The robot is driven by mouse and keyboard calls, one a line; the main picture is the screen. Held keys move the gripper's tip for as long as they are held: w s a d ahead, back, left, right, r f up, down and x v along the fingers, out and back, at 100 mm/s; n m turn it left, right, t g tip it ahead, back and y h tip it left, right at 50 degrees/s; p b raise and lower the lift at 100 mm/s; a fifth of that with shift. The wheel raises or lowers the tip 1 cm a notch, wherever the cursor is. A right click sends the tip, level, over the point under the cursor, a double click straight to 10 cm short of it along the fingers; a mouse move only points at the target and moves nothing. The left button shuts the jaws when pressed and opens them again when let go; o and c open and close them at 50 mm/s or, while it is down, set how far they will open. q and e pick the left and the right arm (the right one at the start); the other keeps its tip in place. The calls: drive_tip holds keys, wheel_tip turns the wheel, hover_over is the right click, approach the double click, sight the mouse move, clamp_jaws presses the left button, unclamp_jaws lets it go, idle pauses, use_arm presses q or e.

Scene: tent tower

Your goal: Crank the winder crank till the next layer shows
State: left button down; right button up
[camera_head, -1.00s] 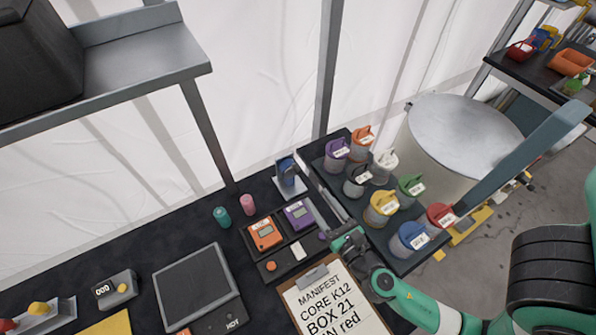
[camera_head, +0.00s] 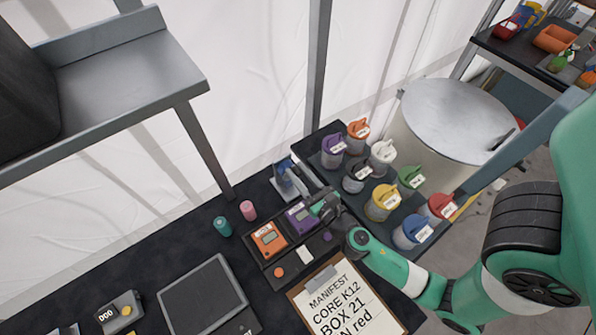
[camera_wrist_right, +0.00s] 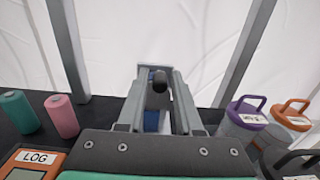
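The winder (camera_head: 283,180) is a small grey stand with a blue part, at the back edge of the dark table. In the right wrist view its blue part (camera_wrist_right: 152,121) shows low between my fingers, and a black crank knob (camera_wrist_right: 158,81) stands above it. My right gripper (camera_head: 296,181) is at the winder in the head view. In the wrist view the right gripper's fingers (camera_wrist_right: 159,90) are apart, one on each side of the knob, with gaps visible. Most of the winder is hidden behind the gripper. My left gripper is not in view.
An orange LOG device (camera_head: 268,240) and a purple device (camera_head: 301,217) sit in a tray just below the gripper. Pink (camera_head: 248,210) and teal (camera_head: 222,226) cylinders stand left. Several lidded cups (camera_head: 384,201) stand right. A manifest clipboard (camera_head: 345,300) lies in front.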

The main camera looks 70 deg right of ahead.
clamp_jaws()
drive_tip(key=d+f+m+b, duration=0.1)
drive_tip(key=m, duration=0.3)
drive_tip(key=s+f+m+b, duration=0.1)
drive_tip(key=m, duration=0.4)
drive_tip(key=s+d+f+m+b, duration=0.1)
drive_tip(key=m, duration=0.3)
drive_tip(key=shift+d+f+m, duration=0.1)
drive_tip(key=shift+d+m, duration=0.2)
drive_tip(key=shift+d, duration=0.05)
drive_tip(key=m+b, duration=0.1)
drive_tip(key=f+m, duration=0.1)
drive_tip(key=shift+m+b, duration=0.3)
drive_tip(key=shift+b, duration=0.05)
drive_tip(key=m+b, duration=0.1)
drive_tip(key=f+m+b, duration=0.1)
drive_tip(key=m, duration=0.1)
drive_tip(key=shift+f, duration=0.1)
drive_tip(key=shift+w+a+f+m+b, duration=0.15)
drive_tip(key=shift+m+b, duration=0.2)
drive_tip(key=shift+m, duration=0.35)
drive_tip(key=shift+f+m+b, duration=0.15)
drive_tip(key=shift+m+b, duration=0.2)
drive_tip(key=shift+m, duration=0.35)
